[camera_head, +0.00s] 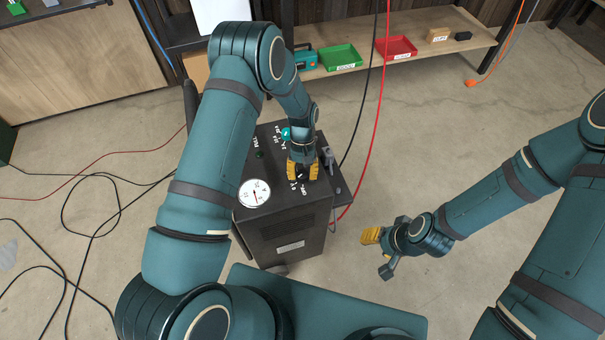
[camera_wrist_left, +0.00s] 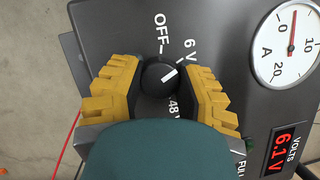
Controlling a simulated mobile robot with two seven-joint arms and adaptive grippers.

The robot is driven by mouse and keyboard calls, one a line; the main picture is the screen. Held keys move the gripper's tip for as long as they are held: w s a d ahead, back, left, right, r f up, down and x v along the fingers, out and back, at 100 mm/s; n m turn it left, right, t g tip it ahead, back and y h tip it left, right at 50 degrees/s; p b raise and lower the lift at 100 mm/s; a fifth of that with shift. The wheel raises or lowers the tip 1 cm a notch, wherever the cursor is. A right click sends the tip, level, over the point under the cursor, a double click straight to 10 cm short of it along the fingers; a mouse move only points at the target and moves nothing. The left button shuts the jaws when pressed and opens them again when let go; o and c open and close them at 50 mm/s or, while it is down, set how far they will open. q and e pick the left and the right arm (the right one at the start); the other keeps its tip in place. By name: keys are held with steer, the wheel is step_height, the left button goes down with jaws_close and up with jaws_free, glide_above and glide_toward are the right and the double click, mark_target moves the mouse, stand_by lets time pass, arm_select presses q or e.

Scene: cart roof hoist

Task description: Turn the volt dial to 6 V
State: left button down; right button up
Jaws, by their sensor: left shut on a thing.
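The black volt dial (camera_wrist_left: 152,78) sits on top of a dark machine (camera_head: 282,232). In the left wrist view its white pointer line aims toward the 6 V mark, between OFF and 48 V. A red volts display (camera_wrist_left: 284,145) reads 6.1 V. My left gripper (camera_head: 303,172) is over the machine's top, its yellow fingers on either side of the dial and shut on it; in the head view it mostly hides the dial. My right gripper (camera_head: 371,237) is away from the machine, above the floor at the right; its finger gap is unclear.
A round ammeter (camera_head: 254,193) is on the machine's top, its needle near zero in the wrist view. Red and black cables hang beside the machine. A shelf behind holds a green tray (camera_head: 341,57) and a red tray (camera_head: 397,48). Cables lie on the left floor.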

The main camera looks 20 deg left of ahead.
arm_select(q)
steer(key=shift+s+d+f, duration=0.1)
steer(key=shift+s, duration=0.05)
stand_by(0.3)
steer(key=c, duration=0.6)
jaws_free()
steer(key=shift+o, duration=0.2)
steer(key=shift+w+r, duration=0.25)
steer(key=shift+r, duration=0.15)
steer(key=v, duration=1.1)
